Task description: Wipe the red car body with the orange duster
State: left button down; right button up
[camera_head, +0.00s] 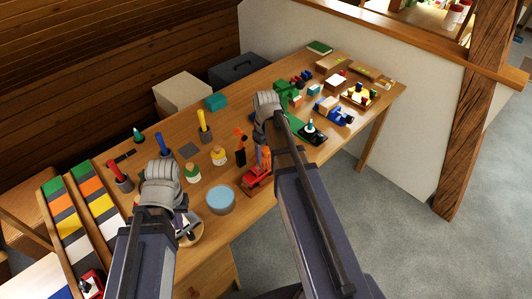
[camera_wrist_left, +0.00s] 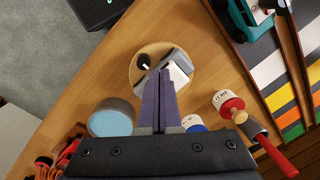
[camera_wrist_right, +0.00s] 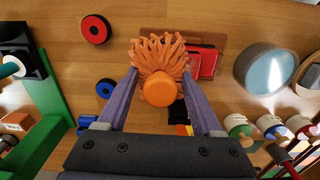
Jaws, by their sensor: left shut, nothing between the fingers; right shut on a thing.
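My right gripper (camera_wrist_right: 160,92) is shut on the orange duster (camera_wrist_right: 161,66), holding its rounded end with the strands fanned out beyond the fingers. The red car body (camera_wrist_right: 208,60) lies right beside the strands in the right wrist view, partly hidden by them. In the head view the red car body (camera_head: 257,179) sits just below the duster, near the table's front edge. I cannot tell whether the strands touch it. My left gripper (camera_wrist_left: 158,76) is shut and empty, over a round wooden dish with a silver-and-white object (camera_wrist_left: 176,72) in it.
A round blue-topped tin (camera_head: 221,199) stands between my grippers. Jars with coloured lids (camera_wrist_right: 270,124) stand near it. Wheel-like discs (camera_wrist_right: 97,29) lie left of the duster in the right wrist view. Striped trays (camera_head: 98,205) lie at the left; toys crowd the table's right part.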

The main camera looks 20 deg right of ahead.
pick_arm(q)
jog(key=shift+f+b, duration=0.35)
jog(key=shift+f, duration=0.1)
pick_arm(e)
jog(key=shift+f, duration=0.4)
jog(key=shift+a, duration=0.1)
pick_arm(q)
jog(key=shift+r, duration=0.15)
pick_arm(e)
jog(key=shift+s+a+r, duration=0.1)
jog(key=shift+s+a, duration=0.2)
jog(key=shift+a, duration=0.4)
jog(key=shift+s+a+r, duration=0.1)
jog(key=shift+s+a, duration=0.15)
jog(key=shift+a, duration=0.45)
jog(key=shift+a+f, duration=0.1)
jog(key=shift+s+a, duration=0.25)
jog(key=shift+a, duration=0.45)
jog(key=shift+s+a, duration=0.25)
jog(key=shift+a, duration=0.45)
jog(key=shift+d, duration=0.1)
jog(key=shift+w+d+f, duration=0.1)
jog(key=shift+w+d, duration=0.15)
jog(key=shift+d, duration=0.5)
jog(key=shift+w+d, duration=0.25)
jog(key=shift+d, duration=0.45)
